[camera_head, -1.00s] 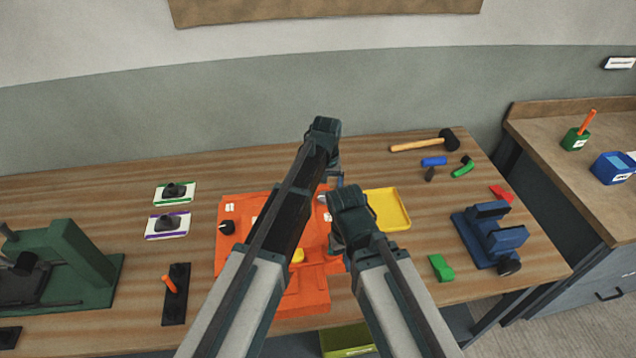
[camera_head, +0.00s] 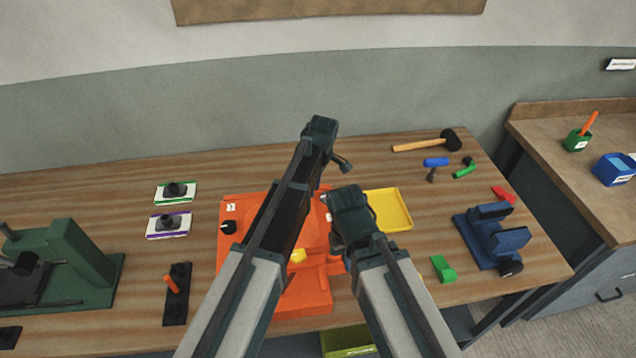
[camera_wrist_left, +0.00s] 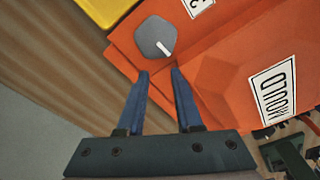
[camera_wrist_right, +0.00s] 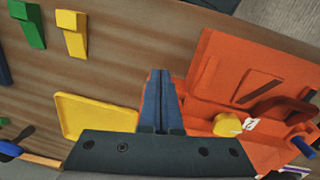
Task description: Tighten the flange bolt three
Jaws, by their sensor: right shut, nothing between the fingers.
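The orange mould (camera_head: 308,298) lies on the bench beneath my arms, which hide much of it. In the left wrist view a grey hexagonal bolt head (camera_wrist_left: 155,38) with a white mark sits at a corner of the mould, beside a partly cut-off white label (camera_wrist_left: 198,6). My left gripper (camera_wrist_left: 160,74) is open; its blue fingers point at this bolt, with the tips just short of it in the picture. I cannot tell the height gap. My right gripper (camera_wrist_right: 160,74) is shut and empty, over the bench between the mould and the yellow tray (camera_wrist_right: 97,115).
A dark knob (camera_head: 228,227) and a yellow knob (camera_head: 298,256) also sit on the mould. A mallet (camera_head: 425,143), a blue vice (camera_head: 492,238) and a green block (camera_head: 443,269) lie to the right. A green press (camera_head: 75,260) stands at left.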

